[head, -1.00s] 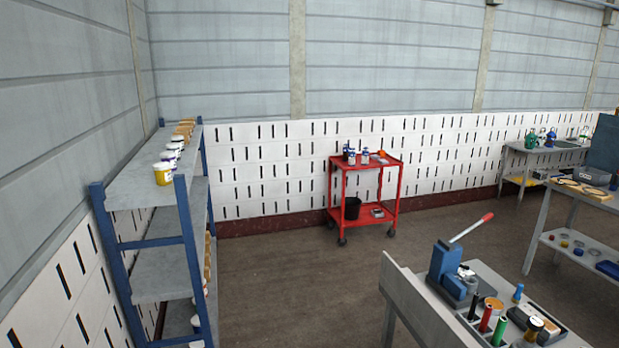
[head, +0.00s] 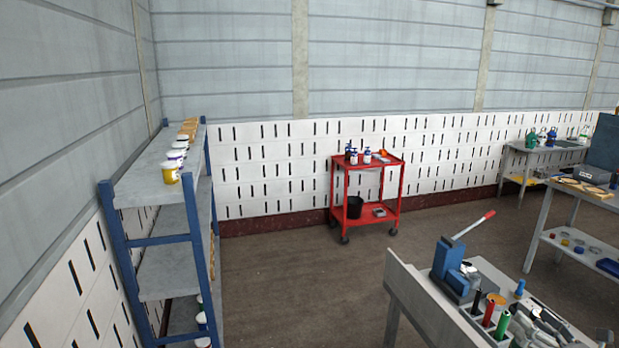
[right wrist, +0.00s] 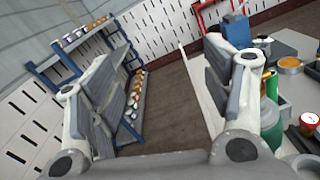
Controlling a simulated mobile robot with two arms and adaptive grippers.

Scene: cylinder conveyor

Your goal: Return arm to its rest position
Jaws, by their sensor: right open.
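My right gripper (head: 541,326) shows at the lower right of the head view, over the near workbench (head: 420,305). In the right wrist view my right gripper (right wrist: 155,72) is open, its two grey fingers wide apart with nothing between them. A green cylinder (head: 502,325) and a red cylinder (head: 489,312) stand upright on the bench, left of the gripper in the head view. In the wrist view a green cylinder (right wrist: 270,122) is partly hidden behind the right finger. My left gripper is not in view.
A blue press (head: 448,262) with a red-tipped lever stands on the bench. A blue-framed shelf (head: 160,240) with several tubs is at the left. A red cart (head: 365,195) stands by the back wall. Another table (head: 580,250) is at the right. The floor between is clear.

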